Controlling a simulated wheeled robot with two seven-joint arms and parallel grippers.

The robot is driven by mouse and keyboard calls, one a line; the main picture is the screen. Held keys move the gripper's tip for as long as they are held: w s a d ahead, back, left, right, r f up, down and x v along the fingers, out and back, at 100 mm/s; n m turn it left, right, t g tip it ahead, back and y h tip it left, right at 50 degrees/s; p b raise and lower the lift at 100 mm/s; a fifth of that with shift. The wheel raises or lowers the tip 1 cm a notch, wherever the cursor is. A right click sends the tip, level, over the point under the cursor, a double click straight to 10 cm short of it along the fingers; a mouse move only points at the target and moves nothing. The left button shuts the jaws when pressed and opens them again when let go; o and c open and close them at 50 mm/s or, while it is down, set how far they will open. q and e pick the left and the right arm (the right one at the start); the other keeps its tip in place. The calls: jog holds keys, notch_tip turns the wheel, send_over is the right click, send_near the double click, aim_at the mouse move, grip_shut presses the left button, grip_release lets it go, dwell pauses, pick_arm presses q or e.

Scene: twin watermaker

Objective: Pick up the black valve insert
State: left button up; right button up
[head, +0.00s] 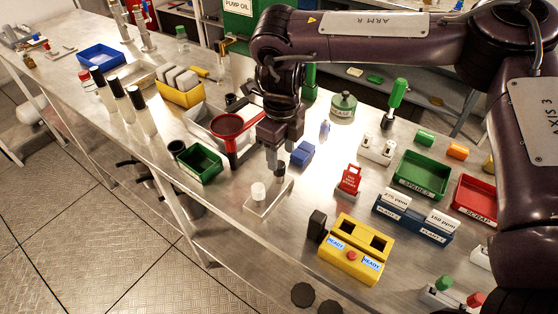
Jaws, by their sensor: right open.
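A small dark cylinder (279,171), which looks like the black valve insert, stands upright at the back of a pale flat holder (262,208). A white cylinder (258,191) stands on the same holder, nearer the front edge. My right gripper (280,157) points down just above the dark cylinder. Its jaws are open, with the fingertips close over or beside the cylinder's top. I cannot tell whether they touch it. My left gripper is not in view.
A red funnel (229,128) and green bin (199,163) stand left of the gripper. A blue block (302,153) is close on its right. A yellow box (355,249), black block (317,224) and red tag (350,179) stand nearer right. The bench's front edge is close to the holder.

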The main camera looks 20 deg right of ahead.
aim_at(279, 163)
jog(key=f, duration=0.2)
jog(key=f+p, duration=0.1)
jog(key=shift+s+a+f, duration=0.15)
jog(key=shift+s+a, duration=0.05)
jog(key=shift+a, duration=0.05)
jog(key=shift+w+f, duration=0.2)
jog(key=shift+f, duration=1.2)
jog(key=c, duration=1)
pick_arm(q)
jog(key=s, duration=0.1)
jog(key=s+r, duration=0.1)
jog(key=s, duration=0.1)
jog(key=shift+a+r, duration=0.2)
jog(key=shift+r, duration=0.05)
pick_arm(e)
jog(key=shift+r, duration=0.1)
jog(key=shift+r, duration=0.5)
notch_tip(279, 163, up, 10)
jog(key=shift+f+b, duration=0.15)
jog(key=shift+b, duration=0.35)
pick_arm(q)
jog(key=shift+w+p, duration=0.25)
jog(key=shift+p, duration=0.45)
pick_arm(e)
notch_tip(279, 163, up, 9)
